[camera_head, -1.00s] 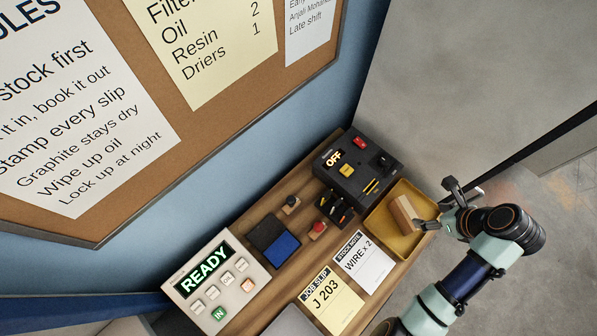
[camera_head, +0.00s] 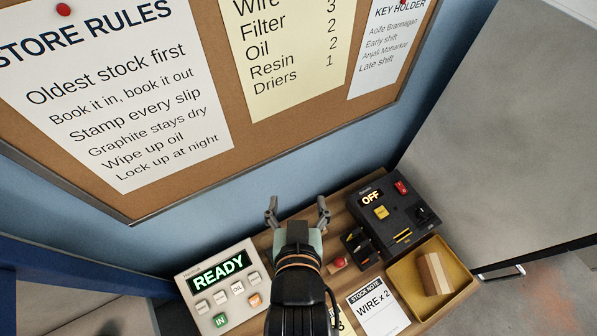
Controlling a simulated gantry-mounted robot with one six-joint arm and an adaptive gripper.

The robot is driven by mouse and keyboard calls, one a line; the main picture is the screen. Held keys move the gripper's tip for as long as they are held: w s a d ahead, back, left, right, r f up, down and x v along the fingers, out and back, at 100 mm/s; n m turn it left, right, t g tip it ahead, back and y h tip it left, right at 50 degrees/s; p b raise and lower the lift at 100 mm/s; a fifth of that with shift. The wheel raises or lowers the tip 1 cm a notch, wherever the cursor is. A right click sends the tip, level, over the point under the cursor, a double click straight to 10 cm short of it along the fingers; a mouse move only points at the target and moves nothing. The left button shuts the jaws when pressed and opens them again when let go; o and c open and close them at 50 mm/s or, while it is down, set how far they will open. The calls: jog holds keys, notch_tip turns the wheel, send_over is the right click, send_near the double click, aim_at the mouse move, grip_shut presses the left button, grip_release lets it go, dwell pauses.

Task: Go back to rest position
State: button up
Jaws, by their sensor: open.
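My gripper (camera_head: 298,212) is open and empty, held above the back of the wooden bench (camera_head: 345,197). It points away toward the blue wall, with its two fingers spread apart. My arm behind it covers most of the yellow job slip (camera_head: 346,325) and the bench around it. A wooden block (camera_head: 433,274) lies in the yellow tray (camera_head: 404,280) at the bench's right end, well apart from my gripper.
A keypad box (camera_head: 228,272) reading READY stands left of my arm. A black box (camera_head: 398,218) reading OFF stands at the right, near a red-knobbed stamp (camera_head: 338,264) and the WIRE x 2 stock note (camera_head: 377,307). A cork notice board (camera_head: 245,150) hangs behind.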

notch_tip(320, 180, up, 16)
jog(key=p, duration=1.5)
jog(key=shift+f, duration=0.15)
jog(key=shift+d, duration=0.1)
